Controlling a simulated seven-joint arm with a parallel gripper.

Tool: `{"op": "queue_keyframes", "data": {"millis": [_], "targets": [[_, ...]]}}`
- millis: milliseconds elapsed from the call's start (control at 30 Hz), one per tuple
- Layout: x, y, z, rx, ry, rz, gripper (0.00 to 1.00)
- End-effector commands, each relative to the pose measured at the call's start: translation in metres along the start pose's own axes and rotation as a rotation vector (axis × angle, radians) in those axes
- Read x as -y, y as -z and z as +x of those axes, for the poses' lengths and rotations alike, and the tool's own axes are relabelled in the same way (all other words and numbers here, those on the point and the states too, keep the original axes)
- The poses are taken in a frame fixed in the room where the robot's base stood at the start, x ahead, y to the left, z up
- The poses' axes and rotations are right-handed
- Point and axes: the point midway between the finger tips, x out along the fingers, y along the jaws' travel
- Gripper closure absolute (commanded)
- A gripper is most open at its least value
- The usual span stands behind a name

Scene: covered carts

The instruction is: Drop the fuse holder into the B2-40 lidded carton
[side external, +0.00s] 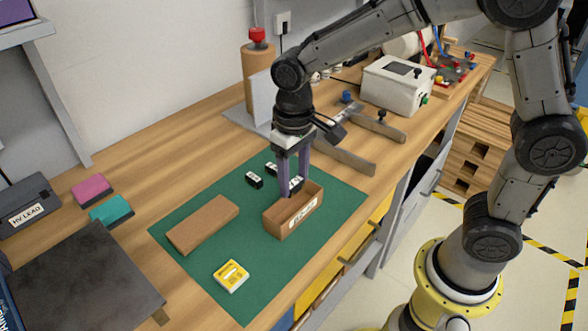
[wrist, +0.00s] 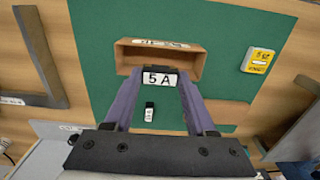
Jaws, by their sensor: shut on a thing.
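My gripper (side external: 290,192) is shut on a black fuse holder (side external: 297,183) with a white label, which reads 5 A in the wrist view (wrist: 160,78). The brown carton (side external: 284,227) stands open on the green mat, with a white label on its front wall too small to read. It also shows in the wrist view (wrist: 192,63), where its inside looks empty. The fuse holder is at the carton's far edge in the side view and overlaps its near rim in the wrist view. I cannot tell its exact height above the rim. A flat brown lid (side external: 203,223) lies left of the carton.
Two other black pieces with white labels (side external: 254,180) (side external: 271,168) lie behind the carton. A yellow-and-white block (side external: 231,275) lies at the mat's front. Metal bars (side external: 345,158) and a grey control box (side external: 396,82) stand to the right. The mat (side external: 185,270) is clear at front left.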

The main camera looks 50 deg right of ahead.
Motion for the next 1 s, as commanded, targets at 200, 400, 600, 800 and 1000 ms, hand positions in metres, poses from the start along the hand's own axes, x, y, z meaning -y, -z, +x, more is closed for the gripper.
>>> {"op": "queue_keyframes", "data": {"millis": [200,400,600,800,1000], "targets": [[0.000,0.000,0.017,0.002,-0.001,0.000,0.97],[0.000,0.000,0.031,0.002,-0.001,0.000,0.97],[0.000,0.000,0.043,0.001,0.000,0.000,0.97],[0.000,0.000,0.051,0.001,0.000,0.000,0.97],[0.000,0.000,0.053,0.000,0.000,0.000,0.97]]}}
